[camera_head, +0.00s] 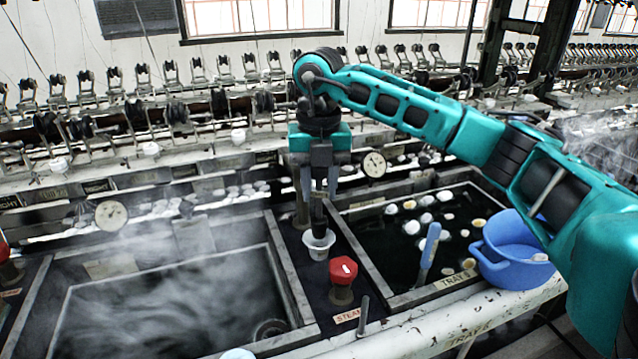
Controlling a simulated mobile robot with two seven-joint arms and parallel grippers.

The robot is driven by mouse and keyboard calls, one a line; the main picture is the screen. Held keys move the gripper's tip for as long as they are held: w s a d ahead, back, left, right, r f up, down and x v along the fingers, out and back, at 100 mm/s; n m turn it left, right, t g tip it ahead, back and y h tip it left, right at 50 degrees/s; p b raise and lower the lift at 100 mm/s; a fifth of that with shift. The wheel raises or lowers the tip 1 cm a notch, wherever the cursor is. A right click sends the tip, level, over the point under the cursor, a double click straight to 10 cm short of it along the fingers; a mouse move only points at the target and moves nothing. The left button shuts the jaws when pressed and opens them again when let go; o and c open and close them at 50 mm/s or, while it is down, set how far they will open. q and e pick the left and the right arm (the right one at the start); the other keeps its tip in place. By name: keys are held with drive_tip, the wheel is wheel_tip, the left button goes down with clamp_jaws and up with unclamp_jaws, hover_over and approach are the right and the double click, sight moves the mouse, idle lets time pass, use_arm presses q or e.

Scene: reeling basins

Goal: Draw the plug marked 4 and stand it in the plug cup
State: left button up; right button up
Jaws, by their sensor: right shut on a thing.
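My right gripper (319,190) points straight down over the dark strip between the two basins. It is shut on a dark, upright plug (318,212). No number can be read on the plug. The plug's lower end is at the mouth of a small whitish cup (319,246), which I take as the plug cup. I cannot tell whether the plug rests on the cup's bottom. A dark round form (269,331) shows low in the left basin, partly under steam. My left gripper is not in view.
A red knob (342,270) stands close in front of the cup. The left basin (290,262) steams. The right basin (410,294) holds pale cocoons and a blue-handled tool (429,243). A blue tub (508,252) is at right. Dials and reeling gear line the back.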

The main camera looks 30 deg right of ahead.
sight(319, 219)
drive_tip(key=shift+f+b, duration=0.45)
drive_tip(key=shift+f, duration=0.35)
drive_tip(key=shift+f, duration=0.25)
drive_tip(key=shift+f+b, duration=0.3)
drive_tip(key=shift+f, duration=0.15)
idle(0.5)
drive_tip(key=shift+f+b, duration=0.4)
drive_tip(key=shift+f, duration=0.3)
idle(0.4)
drive_tip(key=o, duration=1)
